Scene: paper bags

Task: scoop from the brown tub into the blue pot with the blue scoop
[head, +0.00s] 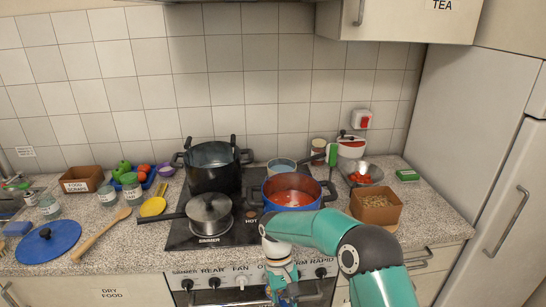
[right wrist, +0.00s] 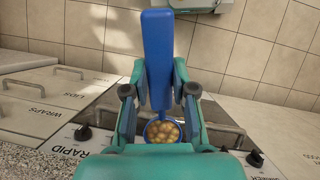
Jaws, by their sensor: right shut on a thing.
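The blue pot (head: 272,203), with red contents, stands on the front right of the hob. The brown tub (head: 376,214), filled with small tan pieces, stands on the counter to the pot's right. My right gripper (right wrist: 160,100) is shut on the handle of the blue scoop (right wrist: 157,50). The scoop's bowl holds several round tan-brown pieces in the right wrist view. In the head view my right gripper (head: 284,290) hangs low in front of the cooker, nearer than the blue pot; the scoop cannot be made out clearly there. My left gripper is not in view.
A small pan (head: 281,168) is behind the blue pot. A metal bowl (head: 362,172) with red pieces stands behind the tub. A blue lid (head: 48,242) and wooden spoon (head: 98,236) lie left.

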